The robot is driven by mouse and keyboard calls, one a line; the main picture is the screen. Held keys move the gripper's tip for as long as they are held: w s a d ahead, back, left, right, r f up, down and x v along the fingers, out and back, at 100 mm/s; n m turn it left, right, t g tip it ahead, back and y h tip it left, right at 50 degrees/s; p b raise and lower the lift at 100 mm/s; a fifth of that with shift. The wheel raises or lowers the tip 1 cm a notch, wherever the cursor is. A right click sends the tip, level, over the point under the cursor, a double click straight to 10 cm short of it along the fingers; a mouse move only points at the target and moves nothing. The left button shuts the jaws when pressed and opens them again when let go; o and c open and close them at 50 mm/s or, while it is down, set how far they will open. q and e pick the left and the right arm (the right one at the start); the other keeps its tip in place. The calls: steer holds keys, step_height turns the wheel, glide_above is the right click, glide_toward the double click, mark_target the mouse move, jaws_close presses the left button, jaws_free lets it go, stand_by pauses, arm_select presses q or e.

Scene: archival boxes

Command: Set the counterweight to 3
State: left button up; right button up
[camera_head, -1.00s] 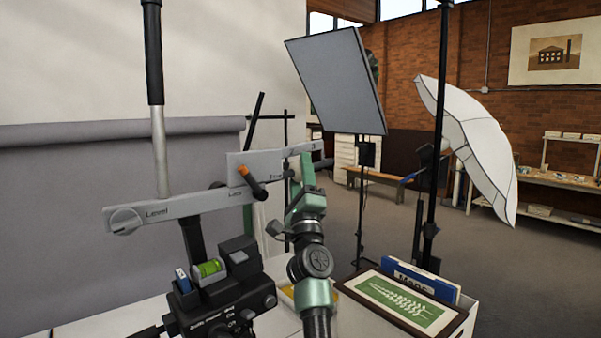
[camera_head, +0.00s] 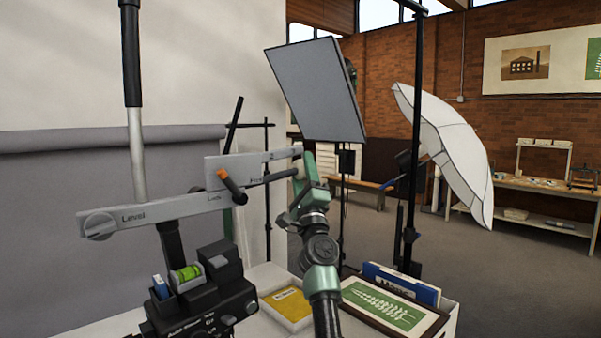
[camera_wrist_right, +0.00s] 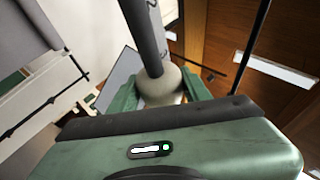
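A grey beam (camera_head: 150,210) marked "Level" and with an orange-tipped lever (camera_head: 232,187) sits on a black head with a green bubble level (camera_head: 188,273). A dark rod (camera_head: 275,178) runs to the right by the beam's far end. My green right gripper (camera_head: 308,170) is at the rod's right end. In the right wrist view, a dark rod with pale marks (camera_wrist_right: 147,40) meets a pale round piece (camera_wrist_right: 160,88), possibly the counterweight. My right fingers (camera_wrist_right: 160,80) lie against both sides of it. The number it stands at cannot be read. My left gripper is out of view.
A light panel (camera_head: 318,90) and a white umbrella (camera_head: 445,145) stand behind. Open floor lies at the right.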

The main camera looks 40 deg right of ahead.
mark_target(305, 178)
steer(key=o, duration=0.3)
steer(key=shift+f, duration=0.1)
steer(key=p+v, duration=0.1)
steer(key=v, duration=0.6)
steer(key=shift+s+a+f, duration=0.15)
steer(key=shift+s+a, duration=0.05)
steer(key=shift+s, duration=0.05)
